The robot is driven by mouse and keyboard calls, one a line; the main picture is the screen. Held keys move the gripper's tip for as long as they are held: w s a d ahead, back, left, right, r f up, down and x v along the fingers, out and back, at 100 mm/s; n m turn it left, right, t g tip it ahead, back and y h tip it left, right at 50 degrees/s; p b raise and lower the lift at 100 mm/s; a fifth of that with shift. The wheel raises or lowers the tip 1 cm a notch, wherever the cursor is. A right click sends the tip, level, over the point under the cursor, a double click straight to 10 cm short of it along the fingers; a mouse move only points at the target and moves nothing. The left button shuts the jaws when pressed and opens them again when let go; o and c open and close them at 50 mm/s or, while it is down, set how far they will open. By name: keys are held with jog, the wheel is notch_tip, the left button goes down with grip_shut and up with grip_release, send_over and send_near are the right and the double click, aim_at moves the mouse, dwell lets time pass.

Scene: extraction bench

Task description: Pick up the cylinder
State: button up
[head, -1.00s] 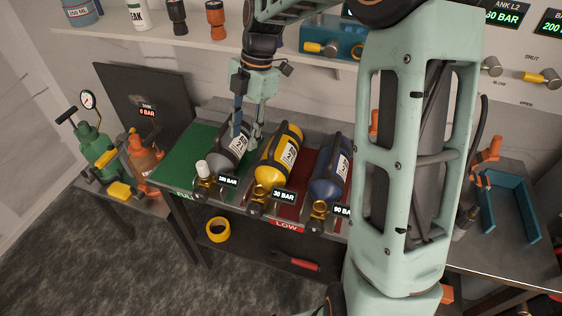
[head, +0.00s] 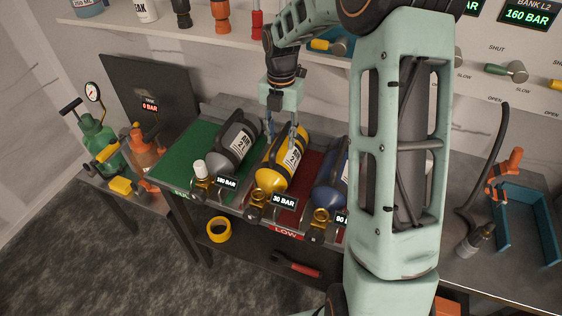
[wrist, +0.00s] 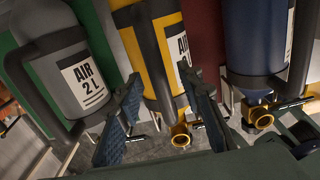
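Three cylinders lie side by side on the bench: a grey one (head: 235,145) on the left, a yellow one (head: 273,174) in the middle and a blue one (head: 330,184) on the right, partly hidden by my arm. My gripper (head: 282,130) is above the yellow cylinder, pointing down, open and empty. In the wrist view my two fingers (wrist: 163,115) are spread on either side of the yellow cylinder (wrist: 158,50). Contact cannot be told. The grey (wrist: 72,70) and blue (wrist: 256,40) cylinders flank it there, with "AIR 2L" readable on the grey label.
Small displays stand before the cylinders; the yellow one's reads 30 BAR (head: 284,198). The cylinders rest on a green mat (head: 185,155) and a red mat (head: 305,170) marked LOW. A blue tray (head: 535,225) lies right.

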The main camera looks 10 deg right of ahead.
jog(key=shift+f, duration=0.45)
jog(key=shift+c, duration=0.4)
grip_shut()
jog(key=shift+w+r, duration=0.15)
jog(key=shift+r, duration=0.05)
